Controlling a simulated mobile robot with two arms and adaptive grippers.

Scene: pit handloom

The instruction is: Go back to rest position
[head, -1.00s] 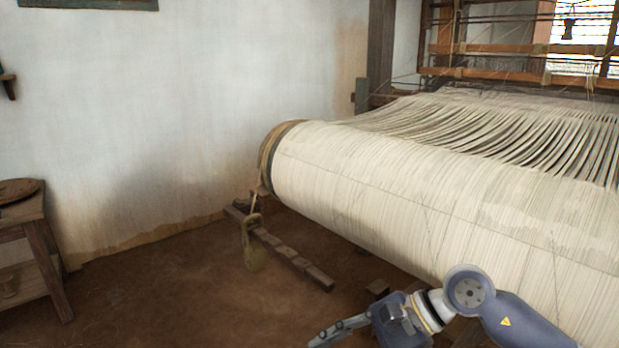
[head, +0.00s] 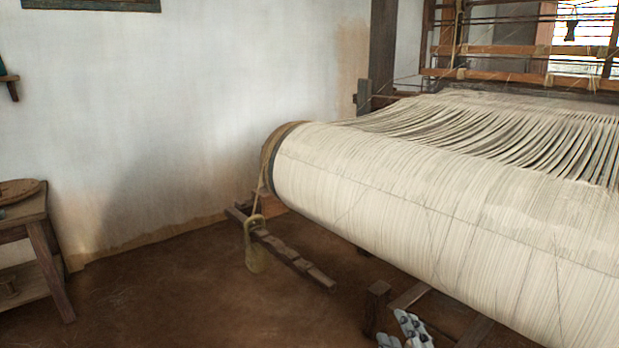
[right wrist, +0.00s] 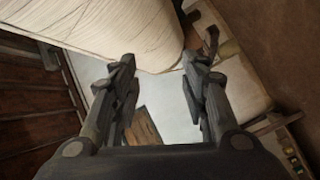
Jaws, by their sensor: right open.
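My right gripper (head: 402,328) shows at the bottom edge of the head view, only its finger parts in sight, low in front of the loom. In the right wrist view its two fingers (right wrist: 158,62) stand wide apart with nothing between them. The large roll of cream warp threads (head: 430,205) lies across the right of the head view; it also shows at the top of the right wrist view (right wrist: 120,30), beyond the fingers. My left gripper is not in view.
A notched wooden bar (head: 290,258) sticks out below the roll's left end, with a rope-hung weight (head: 254,245) beside it. A wooden stool (head: 45,240) stands at the far left. The brown floor (head: 190,290) between is clear. Loom timbers (head: 377,305) stand near my right gripper.

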